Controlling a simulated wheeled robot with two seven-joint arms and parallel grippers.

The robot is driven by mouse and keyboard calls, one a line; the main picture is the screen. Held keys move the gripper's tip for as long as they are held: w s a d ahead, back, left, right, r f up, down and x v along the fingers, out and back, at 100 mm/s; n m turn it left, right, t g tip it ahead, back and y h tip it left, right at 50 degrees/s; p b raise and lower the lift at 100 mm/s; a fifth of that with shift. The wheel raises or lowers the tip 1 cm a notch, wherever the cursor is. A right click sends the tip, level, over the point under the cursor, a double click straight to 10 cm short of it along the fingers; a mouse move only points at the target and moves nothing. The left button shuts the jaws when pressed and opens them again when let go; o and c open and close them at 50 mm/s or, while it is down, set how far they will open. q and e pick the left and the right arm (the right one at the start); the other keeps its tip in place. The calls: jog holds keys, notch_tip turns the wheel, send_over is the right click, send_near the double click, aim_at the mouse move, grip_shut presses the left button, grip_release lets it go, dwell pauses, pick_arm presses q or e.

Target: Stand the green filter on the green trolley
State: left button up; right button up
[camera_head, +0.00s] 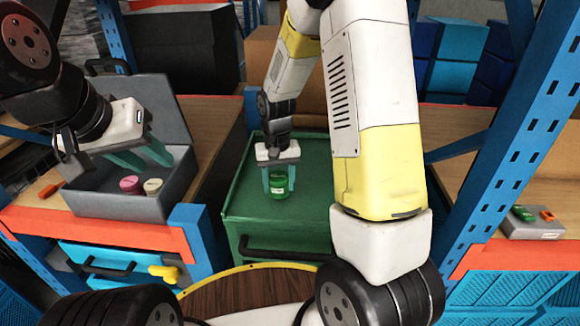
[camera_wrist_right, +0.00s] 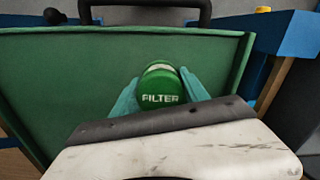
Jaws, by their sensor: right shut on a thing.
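The green filter (camera_head: 279,193) is a short green cylinder with a pale band. In the right wrist view the filter (camera_wrist_right: 160,88) shows the word FILTER on its side or top. My right gripper (camera_head: 279,180) is shut on it, one teal finger on each side. The green trolley (camera_head: 240,208) lies directly below. I cannot tell whether the filter touches the trolley's top. The trolley (camera_wrist_right: 60,90) also fills much of the right wrist view. My left gripper (camera_head: 145,158) is open and empty, its teal fingers apart above the grey case.
The open grey case (camera_head: 110,205) holds a pink filter (camera_head: 130,184) and a cream filter (camera_head: 153,187). It stands on a wooden bench left of the trolley. A grey box with green and red items (camera_head: 535,222) is at right. Blue rack posts (camera_head: 520,130) flank the scene.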

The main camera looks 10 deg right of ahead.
jog(key=w+d, duration=0.1)
jog(key=d, duration=0.1)
jog(key=w+d, duration=0.3)
jog(key=d, duration=0.1)
jog(key=shift+w+f, duration=0.3)
jog(key=shift+f, duration=0.05)
jog(key=shift+w+d+f, duration=0.15)
jog(key=shift+f, duration=1.6)
jog(key=o, duration=1.3)
jog(key=shift+f, duration=0.15)
jog(key=shift+o, duration=0.2)
notch_tip(320, 180, up, 12)
